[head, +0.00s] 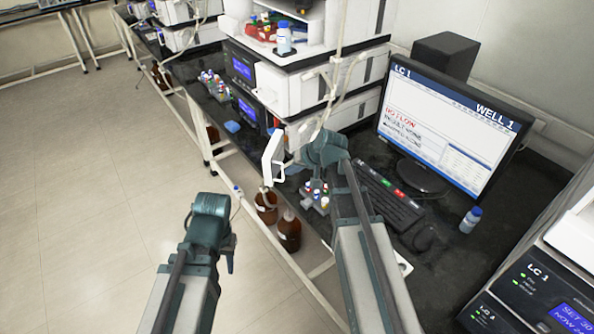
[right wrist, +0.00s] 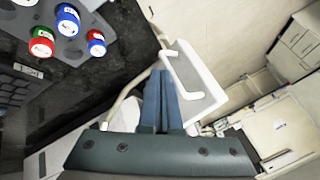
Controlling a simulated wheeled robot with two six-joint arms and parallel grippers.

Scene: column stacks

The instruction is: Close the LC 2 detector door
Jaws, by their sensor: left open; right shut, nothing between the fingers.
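A white door panel (head: 272,158) stands open, jutting out over the bench's front edge beside the middle instrument stack (head: 290,85). I cannot read a label naming it LC 2. In the right wrist view the panel (right wrist: 198,85) shows a grey face, a white rim and white brackets. My right gripper (head: 285,170) is shut and empty, close to the panel; its fingers (right wrist: 160,75) overlap the panel's left edge in the wrist view. I cannot tell whether they touch. My left gripper (head: 230,260) is open and empty over the floor, left of the bench.
Brown bottles (head: 288,231) stand below the bench edge. A vial rack (head: 316,199), keyboard (head: 388,195), LC 1 monitor (head: 450,120) and blue-capped bottle (head: 470,220) stand on the bench. The LC 1 instrument (head: 530,290) is at lower right. The floor at left is clear.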

